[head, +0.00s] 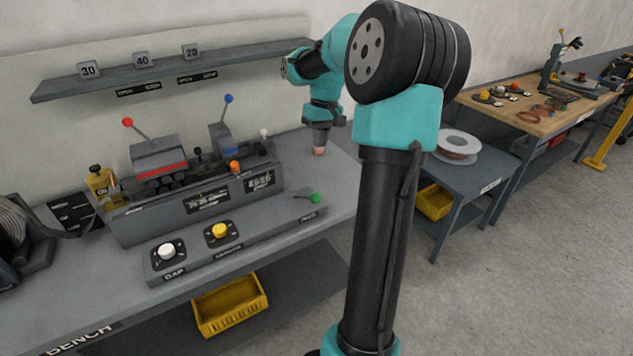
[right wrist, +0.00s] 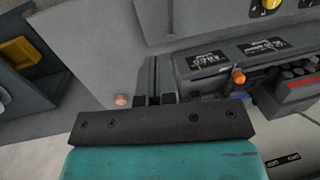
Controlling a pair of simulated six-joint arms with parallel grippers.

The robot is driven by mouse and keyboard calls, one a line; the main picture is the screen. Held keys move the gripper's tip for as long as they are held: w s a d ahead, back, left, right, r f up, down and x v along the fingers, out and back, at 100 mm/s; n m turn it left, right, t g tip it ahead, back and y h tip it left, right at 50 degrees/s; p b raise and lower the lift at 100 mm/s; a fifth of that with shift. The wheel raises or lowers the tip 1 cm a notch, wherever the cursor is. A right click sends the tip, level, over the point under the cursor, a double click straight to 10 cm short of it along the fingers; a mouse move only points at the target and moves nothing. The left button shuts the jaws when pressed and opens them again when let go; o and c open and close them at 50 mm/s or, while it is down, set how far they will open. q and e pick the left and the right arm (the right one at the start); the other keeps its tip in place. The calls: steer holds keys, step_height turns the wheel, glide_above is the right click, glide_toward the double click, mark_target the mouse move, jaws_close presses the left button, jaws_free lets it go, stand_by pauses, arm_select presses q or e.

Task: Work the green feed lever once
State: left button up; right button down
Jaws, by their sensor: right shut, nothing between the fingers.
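The green feed lever (head: 314,198) is a short grey arm with a green knob at the right end of the low front panel (head: 240,250), in the head view. It does not show in the right wrist view. My right gripper (head: 320,146) points down over the bench, behind and above the lever and to the right of the machine, apart from the lever. Its dark fingers also show in the right wrist view (right wrist: 154,72), shut with nothing between them. My left gripper is not in view.
The winding machine (head: 200,205) has a red-knobbed lever (head: 128,122), a blue-knobbed lever (head: 228,99) and an orange knob (head: 234,166). White (head: 167,250) and yellow (head: 219,230) knobs sit left of the green lever. A shelf (head: 110,82) runs along the wall above.

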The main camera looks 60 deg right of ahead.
steer(key=s+a+f, duration=0.1)
steer(key=a+f, duration=0.3)
steer(key=f, duration=0.7)
steer(key=shift+a, duration=0.3)
steer(key=shift+s, duration=0.1)
